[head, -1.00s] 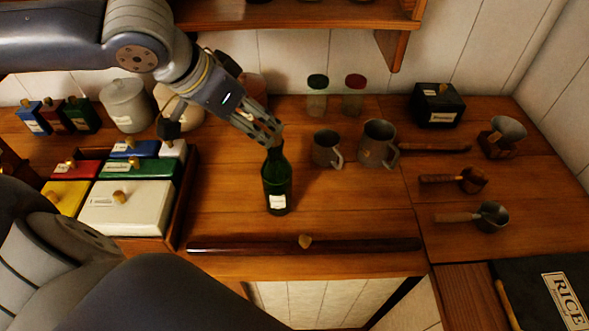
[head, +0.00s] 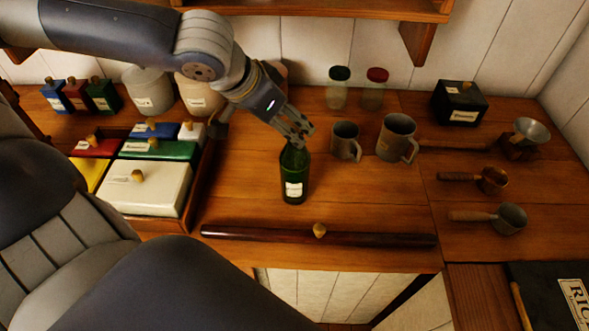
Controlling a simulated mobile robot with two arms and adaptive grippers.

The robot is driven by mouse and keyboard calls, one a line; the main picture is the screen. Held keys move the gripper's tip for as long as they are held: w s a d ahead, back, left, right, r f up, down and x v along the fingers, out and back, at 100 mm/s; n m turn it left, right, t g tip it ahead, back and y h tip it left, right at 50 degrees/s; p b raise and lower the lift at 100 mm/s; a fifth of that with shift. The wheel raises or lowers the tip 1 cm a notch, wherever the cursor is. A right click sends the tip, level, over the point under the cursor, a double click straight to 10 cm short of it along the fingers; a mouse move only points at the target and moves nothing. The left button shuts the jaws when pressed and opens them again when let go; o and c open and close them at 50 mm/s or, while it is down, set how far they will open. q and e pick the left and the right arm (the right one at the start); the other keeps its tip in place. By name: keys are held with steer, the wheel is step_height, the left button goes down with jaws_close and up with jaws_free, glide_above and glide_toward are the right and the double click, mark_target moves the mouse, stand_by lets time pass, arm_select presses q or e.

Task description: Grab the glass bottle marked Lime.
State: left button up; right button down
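A dark green glass bottle (head: 294,176) with a pale label stands upright on the wooden counter, in the middle of the head view. The label's writing is too small to read. My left gripper (head: 301,137) comes down from the upper left, with its fingertips at the top of the bottle's neck. The fingers hide the bottle's mouth. I cannot tell whether they are around the neck or just in front of it, or whether they touch it. My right gripper is not in view.
Two mugs (head: 396,138) stand right of the bottle, with two small jars (head: 338,88) behind. A wooden rail (head: 375,239) runs along the front edge. A tray of coloured boxes (head: 145,188) is at left. Ladles (head: 510,219) lie at right. A shelf (head: 330,10) hangs above.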

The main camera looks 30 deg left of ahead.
mark_target(295, 166)
arm_select(q)
steer(key=x, duration=0.3)
steer(key=shift+s+f, duration=0.1)
steer(key=shift+f, duration=0.05)
steer(key=shift+w+d+f, duration=0.1)
steer(key=shift+w+f, duration=0.15)
steer(key=shift+f, duration=0.1)
steer(key=shift+c, duration=0.8)
jaws_close()
steer(key=shift+w, duration=0.1)
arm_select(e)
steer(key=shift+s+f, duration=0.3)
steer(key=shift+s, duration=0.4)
